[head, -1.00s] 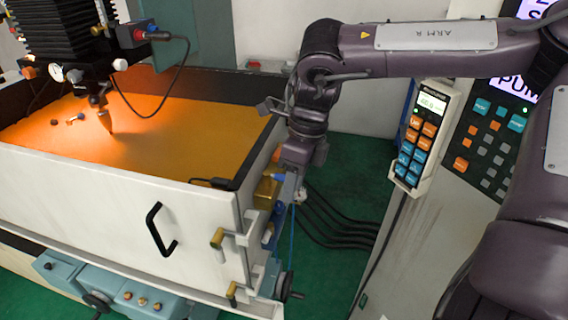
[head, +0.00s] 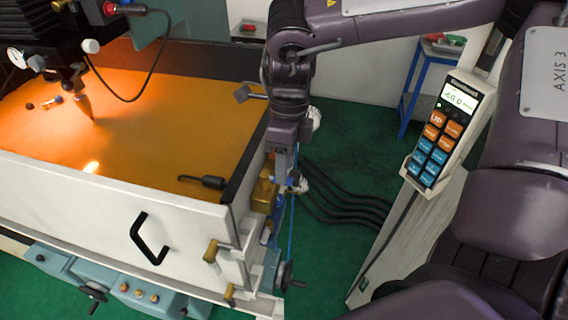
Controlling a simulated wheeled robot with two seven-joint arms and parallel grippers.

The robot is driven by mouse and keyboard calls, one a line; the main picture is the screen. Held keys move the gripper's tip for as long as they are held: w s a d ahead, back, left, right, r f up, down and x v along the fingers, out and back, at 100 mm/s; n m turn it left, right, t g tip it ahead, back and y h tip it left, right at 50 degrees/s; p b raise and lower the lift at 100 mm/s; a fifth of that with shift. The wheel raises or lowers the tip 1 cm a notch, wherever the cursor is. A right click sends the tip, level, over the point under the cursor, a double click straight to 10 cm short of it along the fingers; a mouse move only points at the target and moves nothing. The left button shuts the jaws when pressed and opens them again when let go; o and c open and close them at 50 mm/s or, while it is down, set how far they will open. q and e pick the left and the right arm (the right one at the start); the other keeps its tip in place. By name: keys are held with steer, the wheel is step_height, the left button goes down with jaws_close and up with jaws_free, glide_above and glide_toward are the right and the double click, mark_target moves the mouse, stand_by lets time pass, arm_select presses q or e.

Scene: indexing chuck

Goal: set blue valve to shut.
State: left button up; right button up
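My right gripper (head: 283,174) hangs down from its purple arm, just outside the right wall of the orange-filled tank (head: 190,205). Its fingers are small and partly merge with the fittings behind them. I cannot tell whether they are open or shut, or touch anything. Small blue parts (head: 292,184) show close to the fingertips, near brass fittings (head: 263,198) on the tank's side. I cannot tell for sure which blue part is the valve, nor how its handle is set. My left gripper is not in view.
A black handwheel (head: 287,276) and brass-knobbed latches (head: 210,251) stick out at the tank's near right corner. A keypad pendant (head: 447,130) hangs at the right. Black cables (head: 345,206) cross the green floor. A machine head with a nozzle (head: 80,95) stands over the tank.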

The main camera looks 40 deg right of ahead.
steer(key=shift+w+d+f, duration=0.1)
steer(key=shift+f, duration=1.15)
jaws_close()
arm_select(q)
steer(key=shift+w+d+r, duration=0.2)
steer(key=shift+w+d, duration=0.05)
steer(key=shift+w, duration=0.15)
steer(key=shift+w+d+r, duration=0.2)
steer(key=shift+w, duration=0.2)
